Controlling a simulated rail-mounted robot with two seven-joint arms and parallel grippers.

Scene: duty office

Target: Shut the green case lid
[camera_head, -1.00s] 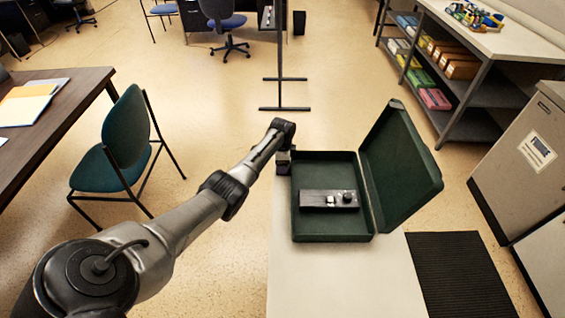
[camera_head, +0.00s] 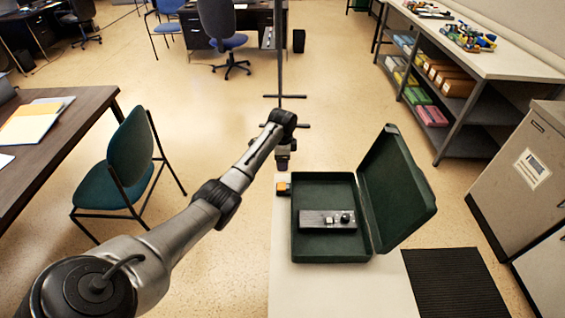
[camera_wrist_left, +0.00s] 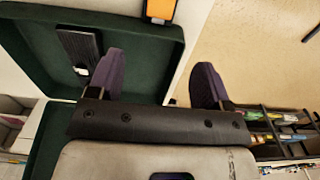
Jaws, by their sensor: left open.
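The green case (camera_head: 305,247) stands on a pale table with its lid (camera_head: 398,195) open, tilted up and outward on the right side. A black device with small knobs (camera_head: 328,219) lies in the case base and also shows in the left wrist view (camera_wrist_left: 75,45). My left gripper (camera_head: 283,165) hangs by the case's far left corner, apart from the lid. In the left wrist view my left gripper (camera_wrist_left: 160,78) has its two purple fingers spread with nothing between them. The case base (camera_wrist_left: 140,45) fills the upper left there. My right gripper is not in view.
A small orange-topped object (camera_head: 283,186) sits beside the case's far left corner. The pale table (camera_head: 340,290) is bare in front of the case. A green chair (camera_head: 120,165) stands left, cabinets (camera_head: 525,160) right, and a black mat (camera_head: 455,283) lies on the floor.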

